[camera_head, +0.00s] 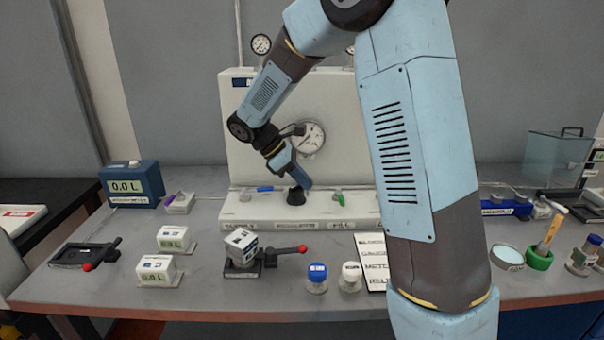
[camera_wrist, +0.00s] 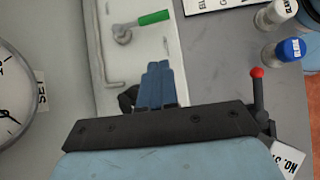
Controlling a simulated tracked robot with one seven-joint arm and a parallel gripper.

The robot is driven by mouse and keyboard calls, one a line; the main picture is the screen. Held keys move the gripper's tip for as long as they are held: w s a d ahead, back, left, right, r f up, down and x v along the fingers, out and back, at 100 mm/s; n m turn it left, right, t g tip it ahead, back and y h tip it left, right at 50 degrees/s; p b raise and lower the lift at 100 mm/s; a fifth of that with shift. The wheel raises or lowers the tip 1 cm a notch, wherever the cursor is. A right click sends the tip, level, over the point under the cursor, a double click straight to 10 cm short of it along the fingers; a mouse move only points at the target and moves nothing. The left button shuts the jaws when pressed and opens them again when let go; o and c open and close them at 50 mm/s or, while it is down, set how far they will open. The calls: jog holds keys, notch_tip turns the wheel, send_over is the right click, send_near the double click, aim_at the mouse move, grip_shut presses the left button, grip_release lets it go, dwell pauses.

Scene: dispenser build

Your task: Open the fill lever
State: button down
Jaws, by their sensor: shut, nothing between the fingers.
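The fill lever has a green handle (camera_head: 340,200) on a metal valve, above a label reading FILL on the white dispenser's (camera_head: 235,130) front ledge. In the wrist view the green handle (camera_wrist: 154,17) lies beyond my fingertips, with its metal pivot at its left end. My gripper (camera_head: 306,184) points down over the ledge, left of the green handle and apart from it. Its blue fingers (camera_wrist: 158,66) are together and empty. A black fitting (camera_head: 296,196) stands just beside the fingertips and is partly hidden by my gripper in the wrist view.
A blue-handled lever (camera_head: 265,189) sits left on the same ledge. A round gauge (camera_head: 309,137) is on the panel behind my wrist. In front stand a clamp holding a white block (camera_head: 241,241), a blue-capped jar (camera_head: 317,278) and a white-capped jar (camera_head: 351,277). My arm hides the dispenser's right side.

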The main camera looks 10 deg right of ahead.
aim_at(340, 197)
jog(key=x, duration=0.5)
jog(key=d, duration=0.3)
jog(key=shift+s+f, duration=0.3)
jog(key=shift+s, duration=0.05)
jog(key=shift+d+f, duration=0.1)
jog(key=shift+d, duration=0.35)
